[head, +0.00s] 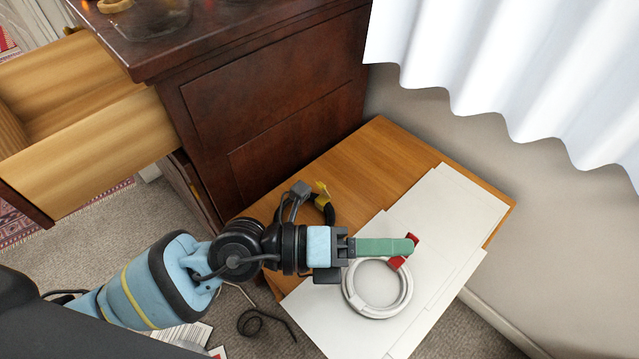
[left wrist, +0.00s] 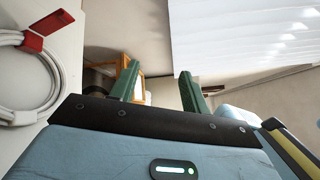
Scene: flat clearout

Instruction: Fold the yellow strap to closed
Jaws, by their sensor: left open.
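A small yellow piece (head: 321,188), probably the yellow strap, shows in the head view on a dark curved thing (head: 329,212) at the wooden table. My left wrist partly hides this dark thing, and I cannot tell whether the strap is open or closed. My left gripper (head: 408,246) points right, with its green fingers in line with a red tab on a coiled white cable. In the left wrist view its fingers (left wrist: 160,85) are apart with nothing between them. The yellow strap is not clearly seen there. My right gripper is not in view.
The white cable coil (head: 350,300) with its red tab (head: 397,264) lies on white sheets (head: 450,215) on the table (head: 365,160). A dark dresser (head: 270,95) with an open drawer (head: 90,150) stands behind left. A white curtain (head: 510,70) hangs right. A thin black cable (head: 250,322) lies on the carpet.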

